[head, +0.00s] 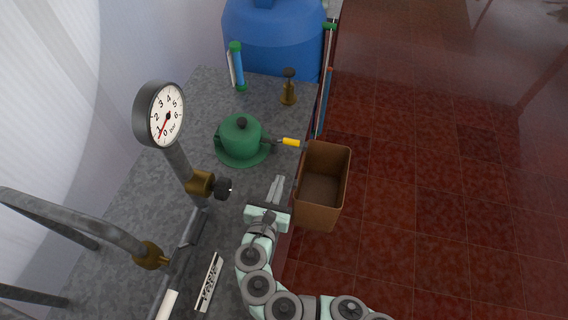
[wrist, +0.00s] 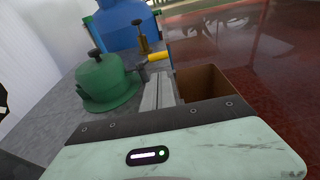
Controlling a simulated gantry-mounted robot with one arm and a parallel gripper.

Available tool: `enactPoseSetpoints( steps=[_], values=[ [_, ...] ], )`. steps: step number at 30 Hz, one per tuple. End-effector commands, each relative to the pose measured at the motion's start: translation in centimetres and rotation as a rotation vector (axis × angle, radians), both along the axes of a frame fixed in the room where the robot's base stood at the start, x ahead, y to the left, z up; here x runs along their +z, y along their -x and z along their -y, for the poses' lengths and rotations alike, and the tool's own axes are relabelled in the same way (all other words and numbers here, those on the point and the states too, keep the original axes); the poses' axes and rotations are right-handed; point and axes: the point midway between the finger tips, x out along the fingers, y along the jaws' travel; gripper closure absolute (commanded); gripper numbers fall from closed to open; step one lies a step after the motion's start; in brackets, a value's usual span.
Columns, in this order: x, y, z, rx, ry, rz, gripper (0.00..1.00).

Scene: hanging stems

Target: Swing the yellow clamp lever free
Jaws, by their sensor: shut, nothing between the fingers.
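The yellow clamp lever (head: 291,142) sticks out to the right from the green round housing (head: 240,138) on a dark metal arm. Its yellow handle also shows in the wrist view (wrist: 159,57), above my fingertips. The green housing has a black knob on top and stands on the grey bench. My gripper (head: 278,180) is shut and empty, short of the lever on the near side. In the wrist view my two fingers (wrist: 160,78) lie together and point toward the lever, and they appear apart from it.
An open brown box (head: 322,184) is at the bench's right edge, right of my gripper. A pressure gauge (head: 160,115) on a pipe with a brass valve (head: 201,184) stands to the left. A brass piece (head: 289,92) and blue drum (head: 272,38) are beyond.

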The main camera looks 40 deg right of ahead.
Motion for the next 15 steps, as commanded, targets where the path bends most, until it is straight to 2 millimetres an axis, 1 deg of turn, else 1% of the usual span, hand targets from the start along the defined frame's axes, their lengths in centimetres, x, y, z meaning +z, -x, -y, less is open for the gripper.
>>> enactPoseSetpoints(
  steps=[4,15],
  values=[
    [-0.5,-1.1,2.0,-0.008,-0.001,0.001,1.0],
    [-1.9,-5.1,7.8,-0.006,-0.001,0.001,1.0]
  ],
)
